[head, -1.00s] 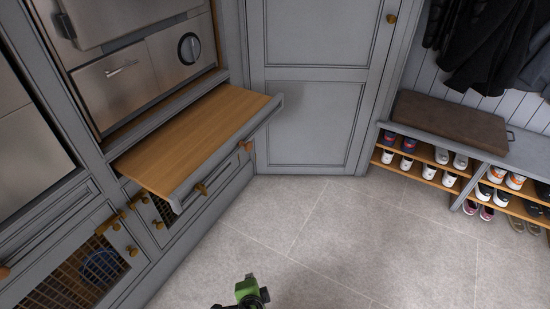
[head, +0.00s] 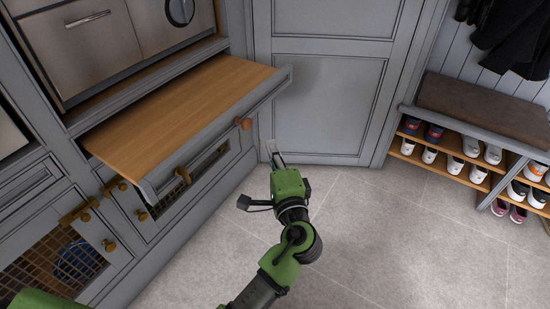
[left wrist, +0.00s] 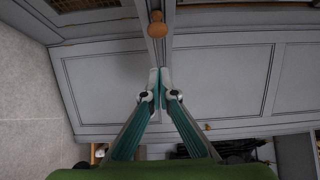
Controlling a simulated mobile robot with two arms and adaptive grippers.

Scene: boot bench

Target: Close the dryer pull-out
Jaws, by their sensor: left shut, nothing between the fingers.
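The dryer pull-out (head: 185,115) is a wooden board with a grey front lip. It stands well out from the cabinet below the steel dryer (head: 172,30). My left gripper (head: 273,150) is shut and empty, in front of the grey tall door and to the right of the pull-out's front, apart from it in the head view. In the left wrist view its fingertips (left wrist: 160,76) meet below a round wooden knob (left wrist: 157,28). I cannot tell whether they touch the grey panel behind. My right gripper is in neither view.
Cabinets with wooden knobs and mesh doors (head: 55,265) lie below and left of the pull-out. A tall grey door (head: 325,95) stands behind my gripper. A boot bench (head: 485,110) with several shoes is at the right. The tiled floor (head: 390,235) is clear.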

